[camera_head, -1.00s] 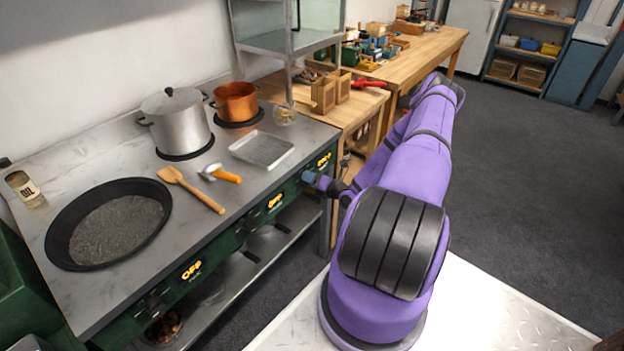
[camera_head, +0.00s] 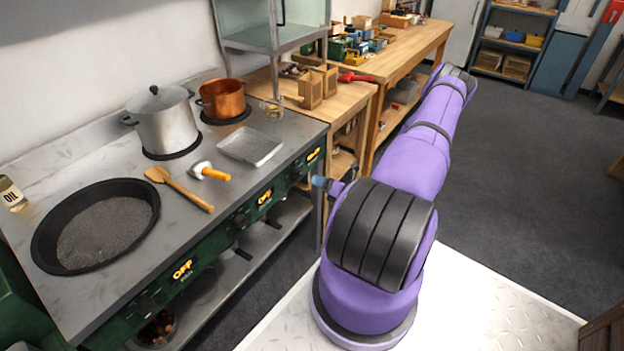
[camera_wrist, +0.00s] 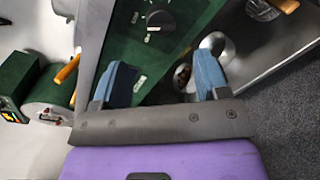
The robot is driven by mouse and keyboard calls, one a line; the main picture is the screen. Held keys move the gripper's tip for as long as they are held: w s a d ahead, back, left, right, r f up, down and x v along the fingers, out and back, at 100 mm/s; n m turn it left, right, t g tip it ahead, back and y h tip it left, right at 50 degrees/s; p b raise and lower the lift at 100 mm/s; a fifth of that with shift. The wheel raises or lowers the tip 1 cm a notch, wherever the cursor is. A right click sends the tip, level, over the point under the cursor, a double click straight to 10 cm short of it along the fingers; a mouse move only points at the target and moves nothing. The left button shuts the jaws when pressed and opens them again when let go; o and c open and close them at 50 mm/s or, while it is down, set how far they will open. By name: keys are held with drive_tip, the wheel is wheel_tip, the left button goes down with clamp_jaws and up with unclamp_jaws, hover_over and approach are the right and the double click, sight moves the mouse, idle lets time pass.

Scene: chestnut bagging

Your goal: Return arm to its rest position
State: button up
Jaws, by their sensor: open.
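My purple arm stretches over the floor to the right of the stove in the head view. My gripper (camera_head: 319,181) shows there only as a small blue tip beside the stove's front edge; the arm hides the rest. In the wrist view my gripper (camera_wrist: 165,82) has its two blue fingers spread wide apart, with nothing between them. Beyond the fingers are the stove's green front panel (camera_wrist: 170,60) with a black knob (camera_wrist: 160,20). The gripper holds nothing that I can see.
The stove top (camera_head: 215,210) carries a black pan (camera_head: 95,225), a steel pot (camera_head: 165,120), a copper pot (camera_head: 222,98), a metal tray (camera_head: 249,147), a wooden spatula (camera_head: 180,188) and a hammer-like tool (camera_head: 210,171). A wooden workbench (camera_head: 400,60) stands behind. Dark floor (camera_head: 530,190) at right is clear.

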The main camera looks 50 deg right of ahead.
drive_tip(key=shift+s, duration=0.7)
drive_tip(key=shift+r, duration=0.1)
